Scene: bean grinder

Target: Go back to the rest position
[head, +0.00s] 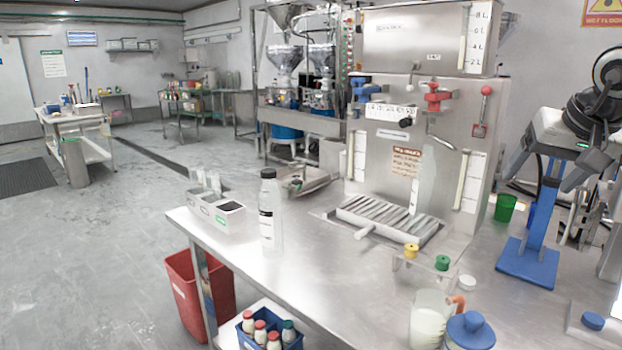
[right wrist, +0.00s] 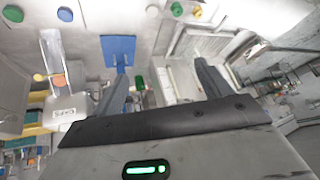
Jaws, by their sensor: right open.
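My right gripper (head: 546,178) is at the right side of the head view, raised above the bench near a blue stand (head: 528,262). Its two grey fingers are spread apart and nothing is between them. In the right wrist view the open fingers (right wrist: 158,84) point toward the bench, where the blue stand (right wrist: 118,50) shows from above. My left gripper is in neither view.
A large steel machine (head: 385,85) stands on the steel bench (head: 330,285). A bottle (head: 269,215), a jug (head: 428,325), a blue-lidded container (head: 470,330) and a green cup (head: 505,207) stand on the bench. A red bin (head: 185,285) is below its left edge.

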